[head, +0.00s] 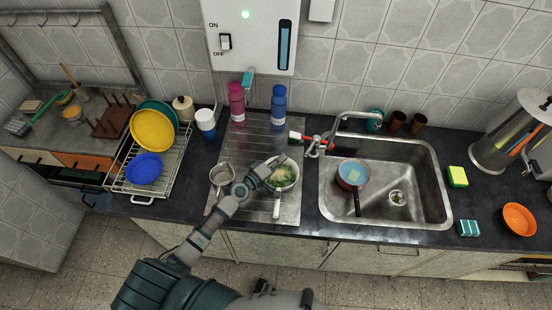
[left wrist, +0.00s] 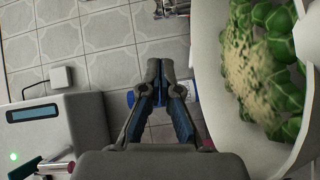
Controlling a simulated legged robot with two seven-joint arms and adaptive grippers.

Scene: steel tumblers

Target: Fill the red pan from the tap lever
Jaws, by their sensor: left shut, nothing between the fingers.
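The red pan (head: 343,184) sits in the sink basin under the tap, its dark handle pointing to the front. Its inside looks pale blue, and I cannot tell whether that is water. The tap (head: 345,117) has a chrome spout arching over the basin. The red tap lever (head: 312,139) sticks out to the left of the tap. My left gripper (head: 274,163) is shut and empty, over the white pan of green food, left of and in front of the lever. The left wrist view shows its closed fingers (left wrist: 160,75) beside that pan. My right gripper is not in view.
The white pan (head: 277,206) and a small steel pot (head: 221,176) stand on the drainboard. A pink bottle (head: 236,103) and a blue bottle (head: 279,105) stand behind them. A yellow sponge (head: 457,177) and an orange bowl (head: 519,219) lie right of the sink (head: 436,190).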

